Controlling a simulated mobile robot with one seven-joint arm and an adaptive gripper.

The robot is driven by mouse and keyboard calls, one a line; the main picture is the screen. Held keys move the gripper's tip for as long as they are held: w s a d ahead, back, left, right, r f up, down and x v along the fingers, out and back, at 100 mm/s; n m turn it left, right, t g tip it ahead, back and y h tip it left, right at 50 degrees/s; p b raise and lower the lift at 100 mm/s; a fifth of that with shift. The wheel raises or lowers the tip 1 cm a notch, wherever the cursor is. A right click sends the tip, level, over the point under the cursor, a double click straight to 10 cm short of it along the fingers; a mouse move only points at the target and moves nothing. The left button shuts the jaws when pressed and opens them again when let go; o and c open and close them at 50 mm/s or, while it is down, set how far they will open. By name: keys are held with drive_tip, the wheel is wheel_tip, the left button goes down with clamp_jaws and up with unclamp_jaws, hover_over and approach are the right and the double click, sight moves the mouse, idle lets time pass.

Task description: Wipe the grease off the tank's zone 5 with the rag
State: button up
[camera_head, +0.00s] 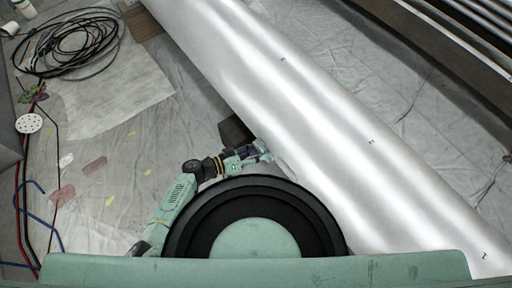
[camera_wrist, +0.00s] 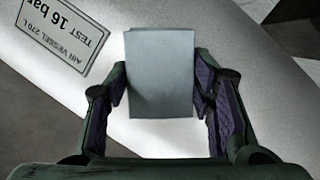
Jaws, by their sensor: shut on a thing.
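The tank (camera_head: 310,95) is a long, shiny silver cylinder running from top left to bottom right in the head view. Small dark marks sit along it, too small to read for certain. I make out no grease on it. My gripper (camera_head: 264,152) is at the tank's near left side. In the wrist view my gripper (camera_wrist: 160,105) is shut on a flat grey-blue rag (camera_wrist: 160,70), held between both purple-padded fingers. The tank (camera_wrist: 235,60) shows pale behind the rag, which hides part of it. I cannot tell whether the rag touches the tank.
A plate (camera_wrist: 68,35) on the tank reads "AIR VESSEL 270 L, TEST 16 bar". A dark block (camera_head: 235,131) stands beside the tank, behind my gripper. Black cable coils (camera_head: 68,45) and red and blue lines (camera_head: 22,205) lie left. Dark beams (camera_head: 460,50) run at upper right.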

drive_tip(key=shift+s+d, duration=0.1)
drive_tip(key=shift+s, duration=0.05)
drive_tip(key=shift+s+a+f+b, duration=0.1)
drive_tip(key=shift+s+a+f, duration=0.05)
drive_tip(key=shift+s+a, duration=0.55)
drive_tip(key=shift+s+a+f+b, duration=0.1)
drive_tip(key=shift+s+a, duration=0.25)
drive_tip(key=shift+a, duration=0.55)
drive_tip(key=shift+s+a+f+b, duration=0.1)
drive_tip(key=shift+s+a+f, duration=0.05)
drive_tip(key=shift+s+a, duration=0.55)
drive_tip(key=shift+a, duration=0.2)
drive_tip(key=shift+s+a+f, duration=0.1)
drive_tip(key=shift+s+a, duration=0.3)
drive_tip(key=shift+a, duration=0.2)
drive_tip(key=shift+s+a+f, duration=0.1)
drive_tip(key=shift+s+a, duration=0.25)
drive_tip(key=shift+a, duration=0.2)
drive_tip(key=shift+f+b, duration=0.1)
drive_tip(key=shift+b, duration=0.25)
